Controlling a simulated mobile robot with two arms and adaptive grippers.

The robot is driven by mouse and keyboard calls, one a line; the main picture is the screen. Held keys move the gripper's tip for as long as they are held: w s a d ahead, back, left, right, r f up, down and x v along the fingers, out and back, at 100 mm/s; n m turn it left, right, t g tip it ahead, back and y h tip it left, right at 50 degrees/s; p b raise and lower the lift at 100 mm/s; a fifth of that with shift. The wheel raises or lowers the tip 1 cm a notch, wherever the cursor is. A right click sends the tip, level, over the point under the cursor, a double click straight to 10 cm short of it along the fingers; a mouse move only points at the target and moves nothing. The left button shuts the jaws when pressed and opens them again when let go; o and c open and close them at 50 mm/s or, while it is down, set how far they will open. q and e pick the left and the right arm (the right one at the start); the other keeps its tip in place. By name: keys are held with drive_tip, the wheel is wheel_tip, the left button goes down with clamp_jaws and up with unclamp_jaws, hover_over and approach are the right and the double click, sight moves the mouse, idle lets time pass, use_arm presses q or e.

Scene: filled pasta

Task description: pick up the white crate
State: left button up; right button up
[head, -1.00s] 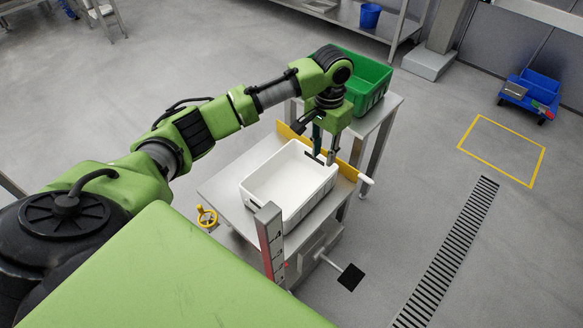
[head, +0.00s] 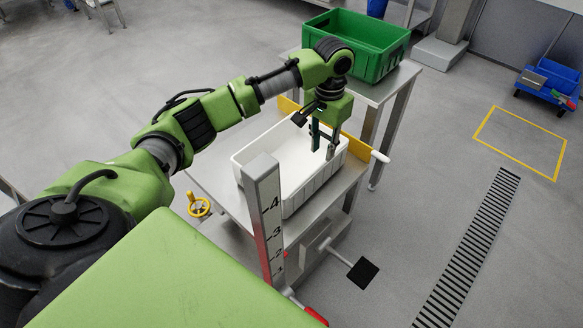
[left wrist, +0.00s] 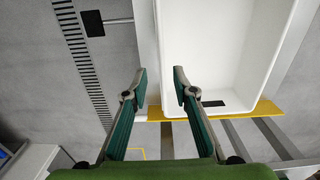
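The white crate (head: 318,184) is an empty open box standing upright on a metal lift table (head: 207,178). It also fills the upper right of the left wrist view (left wrist: 215,55). My left gripper (head: 323,150) is at the crate's far right side, pointing down. In the left wrist view its two fingers (left wrist: 161,88) are apart, with the crate's side wall showing between them. One finger appears on the inside and one on the outside. I cannot tell whether either touches the wall. My right gripper is in neither view.
A yellow bar (head: 374,153) runs along the table's far edge behind the crate. A green crate (head: 352,47) stands on a second table behind. A numbered post (head: 264,215) rises at the near side, partly covering the crate. A blue cart (head: 547,88) is far right.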

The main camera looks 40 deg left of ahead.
sight(320, 167)
use_arm(q)
wheel_tip(320, 167, down, 8)
drive_tip(key=shift+r+b, duration=0.25)
drive_tip(key=shift+b, duration=0.45)
drive_tip(key=shift+f, duration=0.7)
wheel_tip(320, 167, down, 4)
drive_tip(key=shift+s+a+r+b, duration=0.1)
drive_tip(key=shift+a+b, duration=0.05)
drive_tip(key=shift+b, duration=0.6)
drive_tip(key=shift+f, duration=0.5)
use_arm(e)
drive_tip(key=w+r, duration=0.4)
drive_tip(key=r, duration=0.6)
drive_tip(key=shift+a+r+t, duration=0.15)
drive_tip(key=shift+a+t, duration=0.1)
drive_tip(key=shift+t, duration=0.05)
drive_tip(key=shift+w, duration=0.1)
use_arm(q)
clamp_jaws()
drive_tip(key=shift+r, duration=0.1)
